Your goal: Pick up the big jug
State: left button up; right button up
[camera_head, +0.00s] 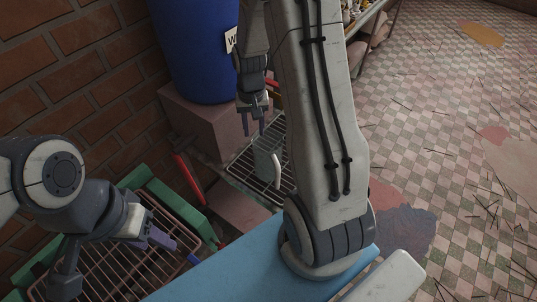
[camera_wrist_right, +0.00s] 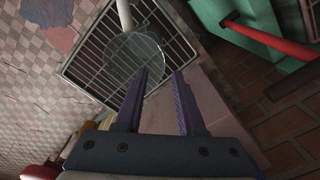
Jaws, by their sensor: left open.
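The big jug (camera_head: 266,163), grey and see-through with a pale handle, stands on a wire rack in the middle of the head view. In the right wrist view its round top (camera_wrist_right: 133,52) shows just beyond the fingertips. My right gripper (camera_head: 253,128) is open above the jug, a little to its upper left in the head view. Its two purple fingers (camera_wrist_right: 160,80) are apart with nothing between them. My left gripper (camera_head: 172,243) is open and empty at the lower left, over another rack and away from the jug.
The wire rack (camera_head: 240,169) sits beside a pinkish block (camera_head: 205,125) carrying a blue barrel (camera_head: 197,50). A green frame with a rusty grille (camera_head: 110,270) lies at lower left by the brick wall. A red bar (camera_head: 187,174) stands near it. The checkered floor at right is open.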

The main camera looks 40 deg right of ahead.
aim_at(255, 137)
notch_tip(255, 137, down, 4)
jog(key=shift+s+r, duration=0.1)
jog(key=shift+r, duration=0.1)
jog(key=shift+a+f+p, duration=0.15)
jog(key=shift+f+p, duration=0.55)
jog(key=shift+f, duration=0.65)
jog(key=shift+a+f+p, duration=0.1)
jog(key=shift+f+p, duration=0.6)
jog(key=shift+f, duration=0.65)
grip_shut()
